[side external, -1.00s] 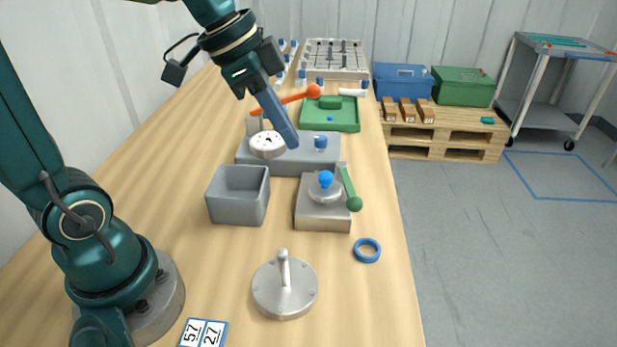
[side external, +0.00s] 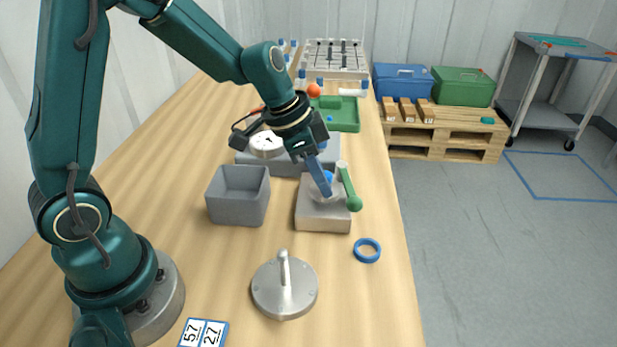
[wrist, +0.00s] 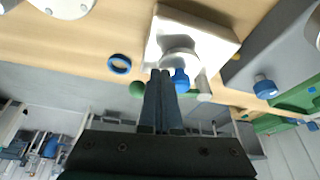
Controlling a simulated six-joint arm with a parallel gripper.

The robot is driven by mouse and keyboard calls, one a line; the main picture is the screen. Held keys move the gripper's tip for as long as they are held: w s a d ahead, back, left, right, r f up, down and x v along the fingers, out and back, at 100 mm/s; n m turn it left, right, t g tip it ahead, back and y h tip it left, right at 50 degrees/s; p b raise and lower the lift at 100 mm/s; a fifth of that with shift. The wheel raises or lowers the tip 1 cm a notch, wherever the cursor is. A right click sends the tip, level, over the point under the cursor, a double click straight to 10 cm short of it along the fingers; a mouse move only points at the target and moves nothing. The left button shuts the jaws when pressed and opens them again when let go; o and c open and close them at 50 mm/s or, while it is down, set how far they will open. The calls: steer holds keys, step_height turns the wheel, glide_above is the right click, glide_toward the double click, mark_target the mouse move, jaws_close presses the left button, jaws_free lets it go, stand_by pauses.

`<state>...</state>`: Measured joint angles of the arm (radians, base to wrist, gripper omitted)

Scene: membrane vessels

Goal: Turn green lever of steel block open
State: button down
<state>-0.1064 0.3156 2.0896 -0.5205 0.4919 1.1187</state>
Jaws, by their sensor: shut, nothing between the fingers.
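The steel block (side external: 322,218) stands on the table near its right edge, with a round disc and a blue knob (side external: 327,177) on top. Its green lever (side external: 348,185) runs along the block's right side, with the ball end toward the front. My gripper (side external: 328,193) is shut and empty, its fingertips over the block just left of the lever. In the wrist view the shut fingers (wrist: 161,76) point at the block (wrist: 190,35), beside the blue knob (wrist: 181,80). They hide most of the lever; its green ball (wrist: 137,89) shows at their left. I cannot tell whether they touch it.
A grey open bin (side external: 238,196) stands left of the block. A blue ring (side external: 367,250) and a round steel plate with an upright handle (side external: 285,287) lie in front. A grey base with a white disc (side external: 267,145) stands behind. The table's front right is mostly clear.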

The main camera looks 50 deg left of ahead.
mark_target(353, 191)
steer(key=shift+w+d, duration=0.55)
steer(key=shift+w, duration=0.2)
steer(key=shift+w+d+n, duration=0.3)
steer(key=shift+d+n, duration=0.1)
steer(key=shift+n, duration=0.3)
steer(key=shift+w+d+n+t+y, duration=0.3)
steer(key=shift+w+d+n+y, duration=0.3)
steer(key=shift+n, duration=0.4)
steer(key=w+n+y, duration=0.1)
steer(key=w+n, duration=0.1)
steer(key=n, duration=0.1)
steer(key=w+d+n+y, duration=0.1)
steer(key=w+n, duration=0.1)
steer(key=n, duration=0.1)
steer(key=w+n+y, duration=0.1)
steer(key=w+n, duration=0.1)
steer(key=n, duration=0.1)
steer(key=shift+d, duration=0.25)
steer(key=shift+w+a, duration=0.3)
steer(key=shift+w, duration=0.75)
